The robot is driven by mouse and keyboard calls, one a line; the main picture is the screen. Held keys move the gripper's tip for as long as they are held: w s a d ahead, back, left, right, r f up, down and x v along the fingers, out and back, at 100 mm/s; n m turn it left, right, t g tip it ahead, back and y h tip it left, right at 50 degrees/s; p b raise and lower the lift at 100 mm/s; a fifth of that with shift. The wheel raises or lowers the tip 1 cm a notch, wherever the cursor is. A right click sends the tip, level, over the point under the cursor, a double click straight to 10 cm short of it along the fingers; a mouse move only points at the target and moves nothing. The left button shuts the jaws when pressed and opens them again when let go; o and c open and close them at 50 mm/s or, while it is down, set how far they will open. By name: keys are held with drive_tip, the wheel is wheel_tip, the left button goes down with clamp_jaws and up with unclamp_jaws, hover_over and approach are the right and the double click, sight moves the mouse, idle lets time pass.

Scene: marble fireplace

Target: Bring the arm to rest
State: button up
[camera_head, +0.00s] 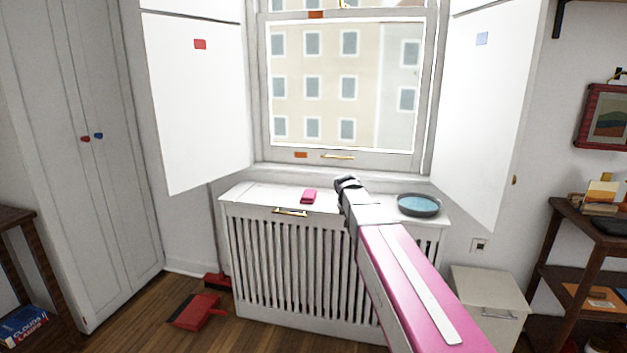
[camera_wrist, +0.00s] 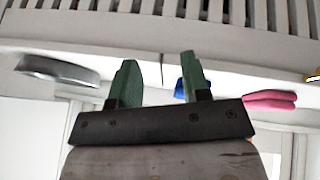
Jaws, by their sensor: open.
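My arm reaches forward across the head view, and my gripper (camera_head: 347,183) is over the white radiator cover (camera_head: 262,196) below the window. In the wrist view my gripper (camera_wrist: 158,74) shows two green fingers spread apart, with nothing held between them. A small blue thing (camera_wrist: 180,88) shows beyond the fingers, close to the right one. In the head view I cannot make it out behind my arm. A pink folded cloth or sponge (camera_head: 309,196) lies left of my gripper; it also shows in the wrist view (camera_wrist: 270,100). A dark round pan (camera_head: 419,205) with a blue inside stands right of my arm.
White shutters (camera_head: 197,95) stand open on both sides of the window (camera_head: 345,85). A red dustpan (camera_head: 197,311) lies on the floor at left. A white bin or small cabinet (camera_head: 488,297) and a dark shelf (camera_head: 563,260) stand at right. The floor left of the radiator cover is partly clear.

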drive_tip(key=s+d+f+g+y, duration=0.1)
drive_tip(key=s+f+g, duration=0.1)
drive_tip(key=s+f, duration=0.8)
drive_tip(key=s+d+f+g+y, duration=0.2)
drive_tip(key=s+f, duration=0.8)
drive_tip(key=s, duration=0.7)
drive_tip(key=shift+s+d+f+n+g, duration=0.2)
drive_tip(key=shift+f+n+g, duration=0.15)
drive_tip(key=shift+g, duration=0.25)
